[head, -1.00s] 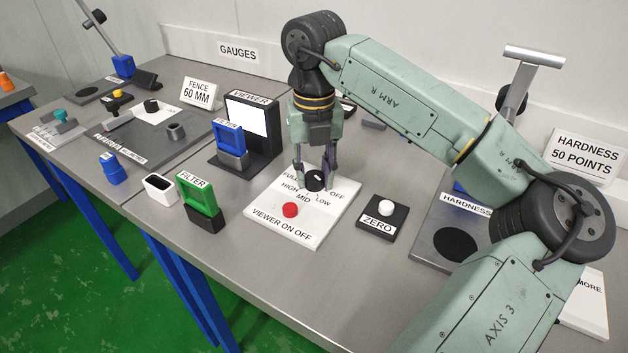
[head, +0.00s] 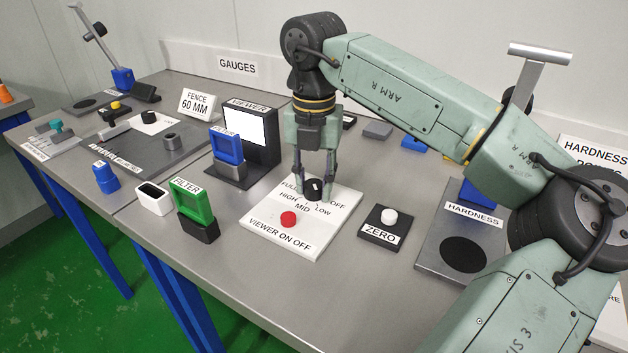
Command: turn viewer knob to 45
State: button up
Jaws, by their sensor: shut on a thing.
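The viewer knob (head: 313,188) is black with a white pointer mark. It stands on a white panel (head: 333,228) printed FULL, HIGH, MID, LOW and OFF. The white mark looks close to upright in the picture; its exact angle is too small to read. My gripper (head: 314,194) points down over the panel, with a finger on each side of the knob, shut on it. The fingers hide part of the knob's sides and of the lettering. The viewer (head: 263,152), a dark box with a blank white screen, stands behind on the left.
A red button (head: 288,219) sits on the panel in front of the knob. The ZERO block (head: 384,237) with a white button is to the right. A green filter frame (head: 193,203) and a blue filter frame (head: 227,147) stand to the left. The hardness plate (head: 432,262) is farther right.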

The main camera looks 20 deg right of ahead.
aim_at(314, 183)
jog(key=o, duration=1.2)
jog(key=shift+c, duration=0.2)
jog(key=shift+r, duration=3.8)
